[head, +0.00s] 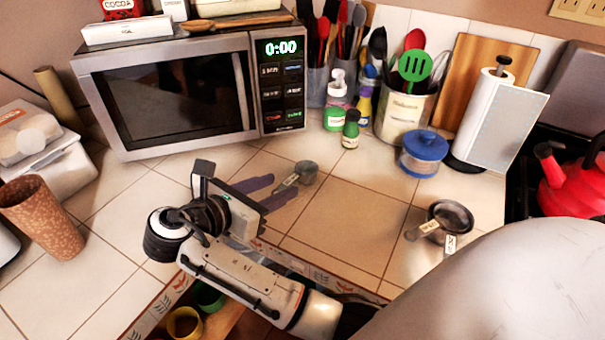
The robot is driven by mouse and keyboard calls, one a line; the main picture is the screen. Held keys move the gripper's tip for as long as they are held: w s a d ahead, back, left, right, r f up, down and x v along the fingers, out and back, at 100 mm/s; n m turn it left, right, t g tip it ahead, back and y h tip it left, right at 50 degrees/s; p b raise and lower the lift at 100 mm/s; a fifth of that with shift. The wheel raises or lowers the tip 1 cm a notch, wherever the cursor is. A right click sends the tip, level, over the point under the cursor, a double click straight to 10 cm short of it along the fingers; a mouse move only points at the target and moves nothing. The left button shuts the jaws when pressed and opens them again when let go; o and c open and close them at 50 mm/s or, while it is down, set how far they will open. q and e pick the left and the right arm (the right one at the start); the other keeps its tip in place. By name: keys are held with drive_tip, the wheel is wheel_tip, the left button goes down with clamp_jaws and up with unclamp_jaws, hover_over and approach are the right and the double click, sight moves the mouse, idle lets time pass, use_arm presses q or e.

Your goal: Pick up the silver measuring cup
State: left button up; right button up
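A small silver measuring cup (308,169) lies on the tiled counter in front of the microwave's right side, its labelled handle pointing down-left. My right gripper (285,184) is low over the counter, its two dark fingers spread apart and pointing right. The cup's handle reaches between or just over the fingertips; I cannot tell if they touch it. The bowl of the cup lies beyond the tips. A second, larger silver measuring cup (452,213) sits at the right, with labelled handles by it. My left gripper is not in view.
A microwave (170,95) stands behind the gripper. A drawer (205,318) is open below the counter edge. The counter's middle is clear.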

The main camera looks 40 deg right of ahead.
sight(292, 179)
drive_tip(key=x, duration=0.4)
drive_tip(key=shift+w+d+f, duration=0.1)
drive_tip(key=shift+w+f, duration=0.05)
drive_tip(key=shift+w, duration=0.15)
clamp_jaws()
